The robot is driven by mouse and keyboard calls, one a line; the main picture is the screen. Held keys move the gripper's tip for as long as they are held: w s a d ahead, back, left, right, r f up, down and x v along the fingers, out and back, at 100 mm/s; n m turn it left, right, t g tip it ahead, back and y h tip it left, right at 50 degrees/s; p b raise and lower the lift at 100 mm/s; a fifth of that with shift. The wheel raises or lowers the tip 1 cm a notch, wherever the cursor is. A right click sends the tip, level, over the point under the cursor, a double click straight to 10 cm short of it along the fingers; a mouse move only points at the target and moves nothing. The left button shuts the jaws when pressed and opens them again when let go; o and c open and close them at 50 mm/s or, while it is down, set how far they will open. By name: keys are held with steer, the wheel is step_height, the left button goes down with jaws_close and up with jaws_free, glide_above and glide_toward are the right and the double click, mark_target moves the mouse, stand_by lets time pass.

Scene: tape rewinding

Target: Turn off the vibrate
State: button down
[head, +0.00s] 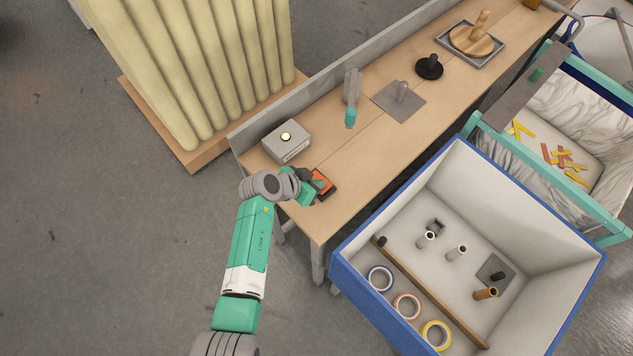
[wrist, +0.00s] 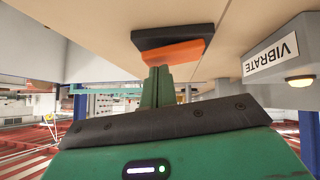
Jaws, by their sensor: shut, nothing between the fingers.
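The grey box (head: 286,152) stands on the near left end of the wooden table, with a pale round button or lamp (head: 286,136) on top. In the wrist view, the box (wrist: 257,84) is at the right edge with a white "VIBRATE" label (wrist: 272,54) and a glowing yellowish lamp (wrist: 300,80). An orange rocker switch in a black housing (head: 322,183) lies right of the box; the wrist view shows its orange face (wrist: 170,54). My gripper (head: 310,188) is shut and empty, its green fingertips (wrist: 157,72) at the switch's edge. I cannot tell whether they touch it.
A low grey wall (head: 330,75) runs along the table's back edge. A grey and teal upright part (head: 351,98) and a grey plate with a peg (head: 398,101) stand farther along the table. A blue-rimmed bin (head: 385,222) with tape rolls stands in front of the table.

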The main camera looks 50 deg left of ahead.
steer(key=shift+f, duration=0.15)
steer(key=shift+d+f+y+b, duration=0.3)
steer(key=shift+f+b, duration=0.2)
steer(key=shift+r+m, duration=0.2)
steer(key=shift+m, duration=0.1)
steer(key=shift+a, duration=0.4)
